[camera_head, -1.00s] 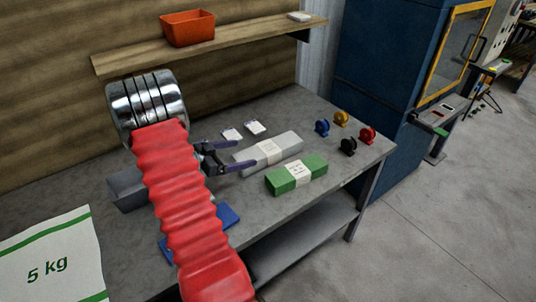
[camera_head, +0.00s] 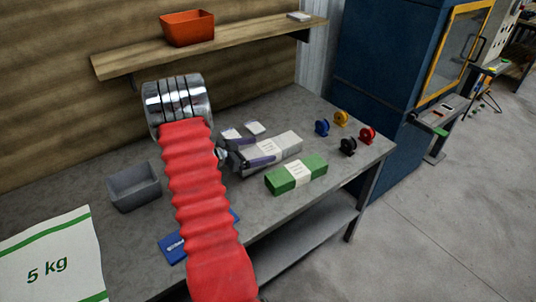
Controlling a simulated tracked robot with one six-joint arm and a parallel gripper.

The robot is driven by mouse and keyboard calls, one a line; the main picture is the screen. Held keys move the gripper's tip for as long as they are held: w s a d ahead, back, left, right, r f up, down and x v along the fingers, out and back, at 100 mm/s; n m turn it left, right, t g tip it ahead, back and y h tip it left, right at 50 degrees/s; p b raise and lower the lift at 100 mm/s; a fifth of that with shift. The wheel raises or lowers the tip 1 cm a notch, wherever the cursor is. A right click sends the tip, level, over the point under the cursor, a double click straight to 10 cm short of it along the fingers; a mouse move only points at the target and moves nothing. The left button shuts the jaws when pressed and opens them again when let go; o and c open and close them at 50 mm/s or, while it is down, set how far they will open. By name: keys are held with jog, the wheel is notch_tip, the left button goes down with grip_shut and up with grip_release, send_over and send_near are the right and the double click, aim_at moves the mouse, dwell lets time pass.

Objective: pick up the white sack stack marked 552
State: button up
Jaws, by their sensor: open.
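The white sack stack (camera_head: 288,143) lies on the grey table, with a paper band around its middle. The print on the band is too small to read. My gripper (camera_head: 264,150) is open at the near left part of this stack, and its purple-tipped fingers overlap it in the picture. I cannot tell whether they touch it or are above it. My red-sleeved arm hides part of the table to the left. A green stack (camera_head: 313,167) with a white band lies just in front and to the right.
A grey bin (camera_head: 134,187) and a blue item (camera_head: 172,248) are left of my arm. Two white cards (camera_head: 254,128) lie behind my gripper. Several coloured spools (camera_head: 348,147) stand at the right. An orange bin (camera_head: 188,28) sits on the shelf above.

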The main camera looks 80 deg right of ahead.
aim_at(268, 147)
jog(key=shift+x, duration=2.6)
jog(key=shift+c, duration=0.2)
jog(key=shift+w, duration=0.1)
jog(key=c, duration=1.6)
jog(key=shift+r, duration=5)
